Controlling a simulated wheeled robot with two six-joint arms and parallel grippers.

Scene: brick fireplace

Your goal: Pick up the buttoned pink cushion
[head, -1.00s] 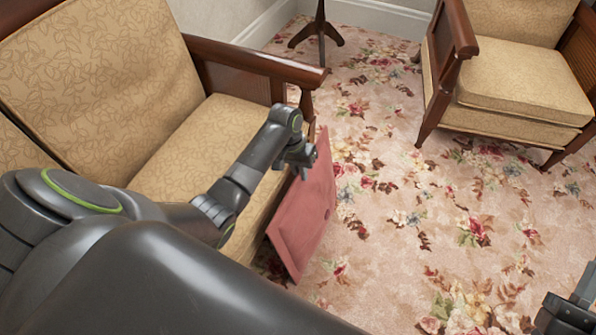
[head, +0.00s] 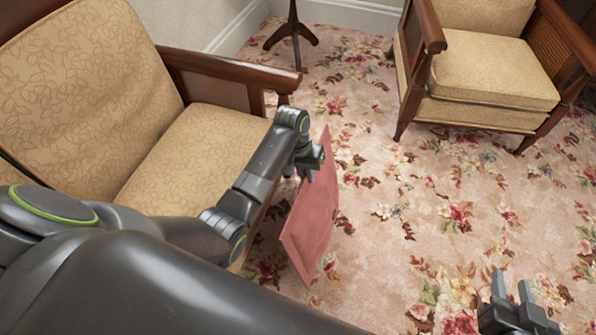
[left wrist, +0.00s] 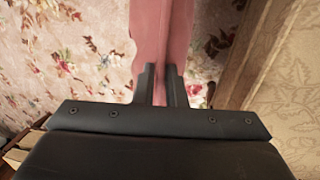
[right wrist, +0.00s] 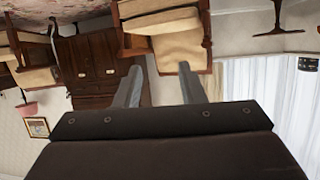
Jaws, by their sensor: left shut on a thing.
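The pink cushion (head: 308,222) hangs tilted below my left gripper (head: 312,165) in the head view, in front of the sofa and over the flowered carpet. My left gripper is shut on the cushion near its upper part. In the left wrist view, the pink cushion (left wrist: 163,30) runs between the two fingers of the left gripper (left wrist: 160,70). Its button is hard to make out. My right gripper (head: 512,290) is open and empty at the lower right of the head view. In the right wrist view, the fingers of the right gripper (right wrist: 158,80) stand apart with nothing between them.
A tan sofa (head: 200,150) with a wooden arm (head: 225,68) stands at the left, close to my left arm. A tan armchair (head: 490,75) stands at the upper right. A dark stand (head: 292,35) is at the back. The carpet (head: 400,200) between is free.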

